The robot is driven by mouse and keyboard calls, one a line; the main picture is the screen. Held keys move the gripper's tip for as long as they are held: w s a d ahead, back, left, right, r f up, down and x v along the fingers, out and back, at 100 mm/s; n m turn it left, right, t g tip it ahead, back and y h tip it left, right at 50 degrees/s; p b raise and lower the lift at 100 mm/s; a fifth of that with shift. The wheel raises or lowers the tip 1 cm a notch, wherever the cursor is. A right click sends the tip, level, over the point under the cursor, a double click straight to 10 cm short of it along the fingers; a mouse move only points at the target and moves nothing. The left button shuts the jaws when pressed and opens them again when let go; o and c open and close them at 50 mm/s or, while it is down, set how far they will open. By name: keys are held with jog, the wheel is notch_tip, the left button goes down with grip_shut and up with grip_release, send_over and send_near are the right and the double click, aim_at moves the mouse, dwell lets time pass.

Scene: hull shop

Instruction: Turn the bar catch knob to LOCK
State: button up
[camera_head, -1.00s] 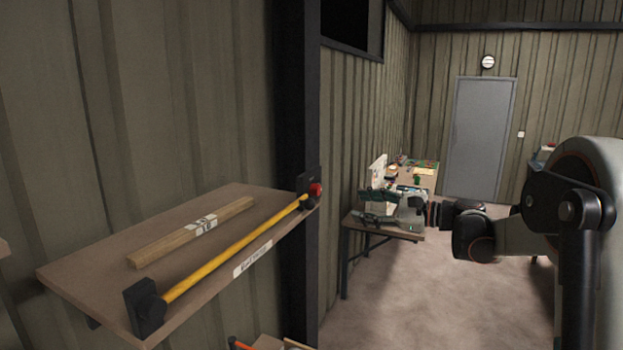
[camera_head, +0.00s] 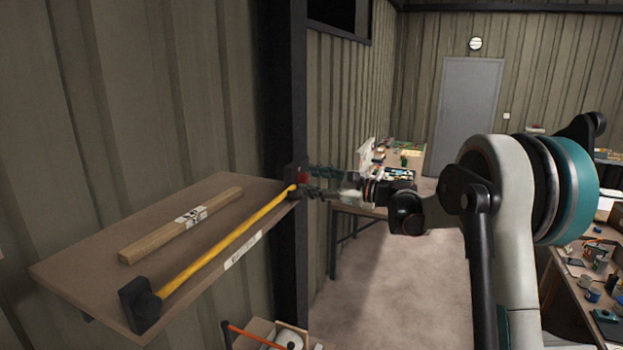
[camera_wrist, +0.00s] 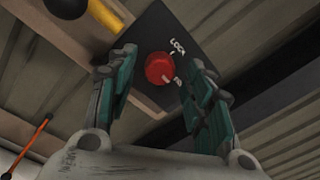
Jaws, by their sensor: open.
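The red bar catch knob (camera_wrist: 159,68) sits on a dark plate (camera_wrist: 185,35) in the wrist view. White lettering on the plate reads LOCK above the knob, and more white marks lie at its lower right, partly hard to read. A white mark shows at the knob's lower right edge. My gripper (camera_wrist: 160,85) is open, with one teal finger on each side of the knob and no clear contact. In the head view the knob (camera_head: 302,177) shows small at the far end of the shelf, with my gripper (camera_head: 312,182) beside it.
A yellow bar (camera_head: 225,240) runs along the front of the wooden shelf (camera_head: 85,260), between a black end block (camera_head: 140,305) and the catch end. A labelled wooden piece (camera_head: 150,240) lies behind it. A dark post (camera_head: 285,100) stands behind the catch.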

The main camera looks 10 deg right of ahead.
jog(key=shift+w+a, duration=0.35)
jog(key=shift+a, duration=0.05)
jog(key=c, duration=1.1)
